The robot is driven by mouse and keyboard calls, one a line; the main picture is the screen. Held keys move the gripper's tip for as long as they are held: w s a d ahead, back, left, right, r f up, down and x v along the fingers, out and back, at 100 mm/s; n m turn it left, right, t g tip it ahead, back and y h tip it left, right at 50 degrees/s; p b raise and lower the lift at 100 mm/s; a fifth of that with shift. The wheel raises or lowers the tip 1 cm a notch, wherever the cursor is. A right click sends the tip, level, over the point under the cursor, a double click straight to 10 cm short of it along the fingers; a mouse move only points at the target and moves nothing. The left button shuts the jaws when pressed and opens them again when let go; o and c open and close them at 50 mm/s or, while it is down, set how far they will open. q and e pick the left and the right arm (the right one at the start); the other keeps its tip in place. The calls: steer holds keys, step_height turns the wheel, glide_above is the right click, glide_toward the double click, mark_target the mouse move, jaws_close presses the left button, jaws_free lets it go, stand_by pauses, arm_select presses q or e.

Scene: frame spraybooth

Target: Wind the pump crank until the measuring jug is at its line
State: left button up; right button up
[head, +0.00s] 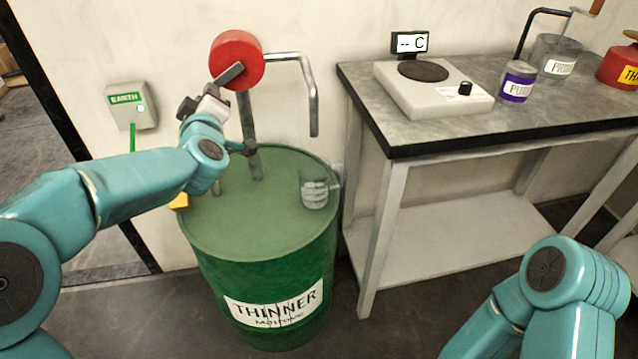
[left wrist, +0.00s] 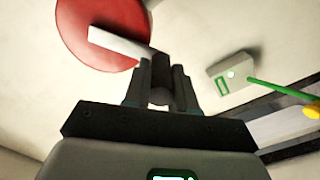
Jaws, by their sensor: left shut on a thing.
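The pump stands on the green thinner drum (head: 262,276), with a red round head (head: 240,52) and a grey spout (head: 312,90) bending down to the right. The crank arm (head: 229,74) points down and left from the red head. My left gripper (head: 205,100) is at the crank's outer end; in the left wrist view its jaws (left wrist: 162,95) are shut around the dark crank handle (left wrist: 161,72). The clear measuring jug (head: 314,188) stands upright on the drum lid, below the spout. Its line and liquid level are too small to tell. My right gripper is out of view.
A bench (head: 400,138) at right holds a hotplate (head: 432,90), a purple-labelled can (head: 517,84), a metal pot (head: 555,58) and a red tin (head: 620,68). An earth box (head: 131,106) with a green cable is on the wall at left.

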arm_select(q)
steer(key=o, duration=0.6)
steer(key=shift+r, duration=0.1)
steer(key=shift+o, duration=0.2)
steer(key=shift+d+f, duration=0.1)
steer(key=shift+f, duration=0.15)
steer(key=c, duration=0.6)
steer(key=shift+c, duration=0.2)
steer(key=shift+r, duration=0.15)
